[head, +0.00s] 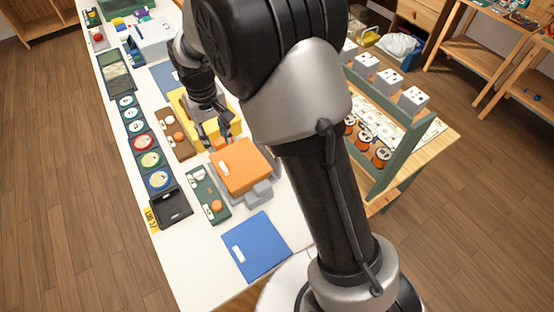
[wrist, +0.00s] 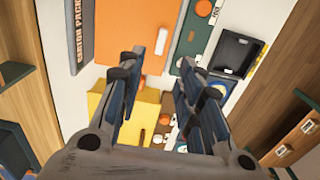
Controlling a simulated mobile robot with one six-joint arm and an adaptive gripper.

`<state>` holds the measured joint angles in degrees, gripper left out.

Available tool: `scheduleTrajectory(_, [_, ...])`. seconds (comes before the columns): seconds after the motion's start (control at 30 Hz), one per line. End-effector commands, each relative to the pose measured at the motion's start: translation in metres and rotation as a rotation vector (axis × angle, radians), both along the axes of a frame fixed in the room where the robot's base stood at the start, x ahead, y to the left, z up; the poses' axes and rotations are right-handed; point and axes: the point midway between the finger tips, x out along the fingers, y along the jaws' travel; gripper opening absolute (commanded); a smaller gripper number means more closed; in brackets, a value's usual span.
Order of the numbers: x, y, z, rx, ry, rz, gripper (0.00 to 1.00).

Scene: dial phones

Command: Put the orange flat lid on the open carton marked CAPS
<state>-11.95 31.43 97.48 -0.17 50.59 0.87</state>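The orange flat lid (head: 240,165) has a small white tab and lies level on top of a grey object in the middle of the white table. In the wrist view the orange lid (wrist: 132,28) fills the upper middle, just beyond my fingertips. My gripper (head: 214,137) points down beside the lid's far edge, over or next to a yellow box (head: 236,124). In the wrist view my gripper (wrist: 160,66) has its fingers spread with nothing between them. The yellow box (wrist: 146,115) shows partly behind the fingers. No CAPS marking is readable, so I cannot tell which carton carries it.
A blue flat panel (head: 257,245) lies at the near end. A green tray (head: 207,193) and a row of round dials (head: 143,141) stand left. A dark-green rack (head: 404,152) stands right. A grey strip reading "CARTON PACK" (wrist: 79,40) borders the lid.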

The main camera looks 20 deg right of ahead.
Motion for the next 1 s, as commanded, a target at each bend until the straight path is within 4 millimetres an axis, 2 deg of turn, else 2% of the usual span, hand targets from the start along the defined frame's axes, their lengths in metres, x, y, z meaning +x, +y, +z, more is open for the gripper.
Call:
scheduleTrajectory(0.17, [-0.031,-0.023,0.064,0.013,-0.071,-0.034,0.33])
scheduleTrajectory(0.3, [-0.076,-0.046,0.115,0.024,-0.139,-0.068,0.33])
scheduleTrajectory(0.5, [-0.151,-0.074,0.159,0.034,-0.236,-0.117,0.33])
scheduleTrajectory(0.7, [-0.223,-0.093,0.171,0.039,-0.328,-0.160,0.33])
scheduleTrajectory(0.8, [-0.249,-0.098,0.169,0.039,-0.363,-0.177,0.33])
scheduleTrajectory(0.9, [-0.265,-0.101,0.165,0.039,-0.385,-0.187,0.33])
scheduleTrajectory(1.0, [-0.273,-0.103,0.162,0.039,-0.396,-0.193,0.33])
